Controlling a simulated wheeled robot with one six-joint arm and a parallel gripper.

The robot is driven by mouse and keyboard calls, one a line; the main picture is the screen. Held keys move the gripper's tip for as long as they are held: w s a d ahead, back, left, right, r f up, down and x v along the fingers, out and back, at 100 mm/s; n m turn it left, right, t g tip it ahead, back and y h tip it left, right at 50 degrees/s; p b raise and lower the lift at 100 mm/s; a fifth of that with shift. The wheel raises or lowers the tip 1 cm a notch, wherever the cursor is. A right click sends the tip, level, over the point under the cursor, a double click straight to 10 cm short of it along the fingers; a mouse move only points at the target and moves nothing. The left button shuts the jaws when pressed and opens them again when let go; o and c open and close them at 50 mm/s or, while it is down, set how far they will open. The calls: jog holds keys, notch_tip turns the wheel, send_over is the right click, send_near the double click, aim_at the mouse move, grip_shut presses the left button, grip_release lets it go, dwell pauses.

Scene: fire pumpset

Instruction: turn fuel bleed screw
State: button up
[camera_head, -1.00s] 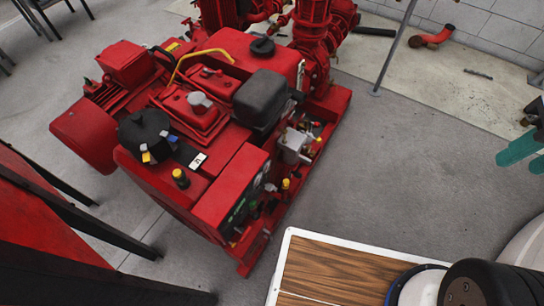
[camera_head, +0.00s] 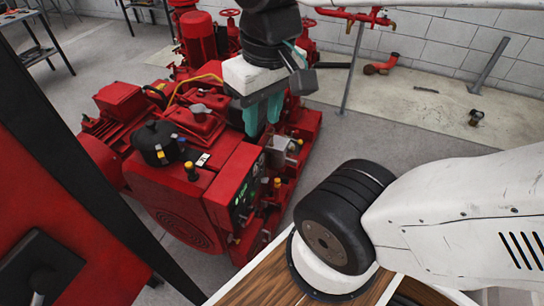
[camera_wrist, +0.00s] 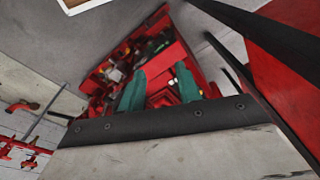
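The red pumpset (camera_head: 176,207) stands on the floor left of centre in the head view. It also shows, tilted and partly hidden, in the wrist view (camera_wrist: 177,38). I cannot pick out the fuel bleed screw for certain. Small yellow and red fittings (camera_head: 277,183) sit on the engine's right side, and a yellow-topped cap (camera_head: 190,168) stands on its top. My gripper (camera_head: 263,126) points down in front of the engine's far right part in the head view. Its two teal fingers stand apart with nothing seen between them in the wrist view (camera_wrist: 160,70).
A wood-topped surface with a white rim (camera_head: 264,284) lies at the bottom. A black-framed red panel (camera_head: 30,150) stands close on the left. A thin upright pole (camera_head: 352,70) stands behind the pumpset.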

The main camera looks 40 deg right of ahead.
jog(key=w+d+f+m+g+y, duration=0.2)
jog(key=w+m+y, duration=0.1)
jog(key=w, duration=0.3)
jog(key=w+d+f+m+g+y, duration=0.1)
jog(key=w+d+f+m+y, duration=0.1)
jog(key=w+f+m+y, duration=0.3)
jog(key=m+t+y, duration=0.3)
jog(key=m+t, duration=1.1)
jog(key=m, duration=0.5)
send_over(292, 149)
jog(key=s, duration=0.3)
notch_tip(292, 149, down, 30)
jog(key=s+d+f+m+t+h, duration=0.2)
jog(key=f+m, duration=0.1)
jog(key=f, duration=0.3)
jog(key=s+d+f+m+t+h, duration=0.2)
jog(key=s+f+m+t, duration=0.1)
jog(key=f, duration=0.2)
jog(key=shift+x, duration=3.6)
jog(key=shift+w+d+f, duration=0.1)
jog(key=shift+d+f, duration=0.05)
jog(key=c, duration=0.7)
